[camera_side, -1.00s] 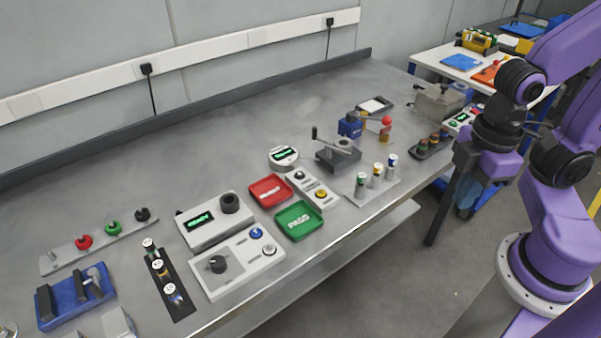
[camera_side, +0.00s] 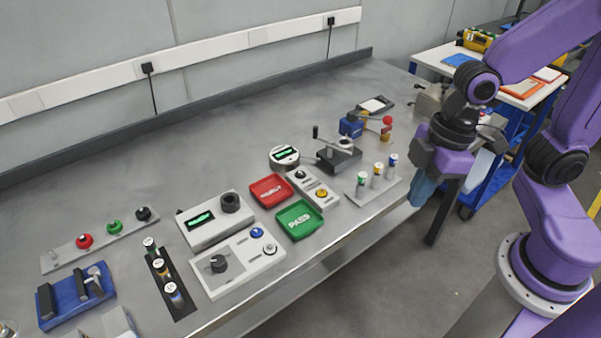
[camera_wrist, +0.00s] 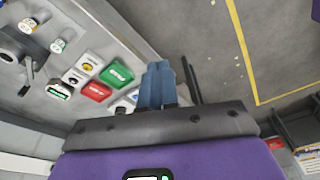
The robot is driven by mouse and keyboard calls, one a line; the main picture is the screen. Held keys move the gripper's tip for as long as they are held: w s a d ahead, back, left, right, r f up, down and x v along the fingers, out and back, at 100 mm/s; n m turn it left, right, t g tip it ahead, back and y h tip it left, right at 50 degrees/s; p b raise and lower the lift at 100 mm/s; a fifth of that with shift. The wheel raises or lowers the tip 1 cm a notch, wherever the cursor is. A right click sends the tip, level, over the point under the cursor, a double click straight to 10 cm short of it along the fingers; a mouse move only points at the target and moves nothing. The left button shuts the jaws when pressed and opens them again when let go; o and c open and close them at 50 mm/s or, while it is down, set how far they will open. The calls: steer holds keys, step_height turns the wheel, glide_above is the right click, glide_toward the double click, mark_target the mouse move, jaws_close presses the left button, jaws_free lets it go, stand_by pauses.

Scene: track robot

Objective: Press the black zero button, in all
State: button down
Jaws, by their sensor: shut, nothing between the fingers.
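A small light panel (camera_side: 316,190) in the middle of the bench carries a black button (camera_side: 301,174) and a yellow button (camera_side: 321,193). The panel also shows in the wrist view (camera_wrist: 80,72). A round gauge with a green display (camera_side: 284,158) stands beside it. Another black button (camera_side: 143,214) sits on the left strip with a red and a green button. The button labels are too small to read. My gripper (camera_side: 422,192) has its blue fingers shut and empty, pointing down beyond the bench's front edge, right of the panel. The fingers also show in the wrist view (camera_wrist: 158,84).
A red tray (camera_side: 270,189) and a green tray (camera_side: 299,221) lie by the panel. A stand with several capped vials (camera_side: 376,182) and a grey lever device (camera_side: 338,154) lie between the panel and my gripper. The bench's back strip is mostly clear.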

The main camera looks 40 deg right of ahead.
steer(key=w+a+f+t+y, duration=0.15)
steer(key=w+a, duration=0.25)
steer(key=w, duration=0.4)
steer(key=m+t+h, duration=0.1)
steer(key=t+h, duration=0.1)
steer(key=t, duration=0.5)
glide_above(303, 175)
step_height(303, 175, down, 6)
steer(key=shift+f+y, duration=0.15)
steer(key=shift+y, duration=0.2)
steer(key=shift+f, duration=4.3)
steer(key=shift+f, duration=0.45)
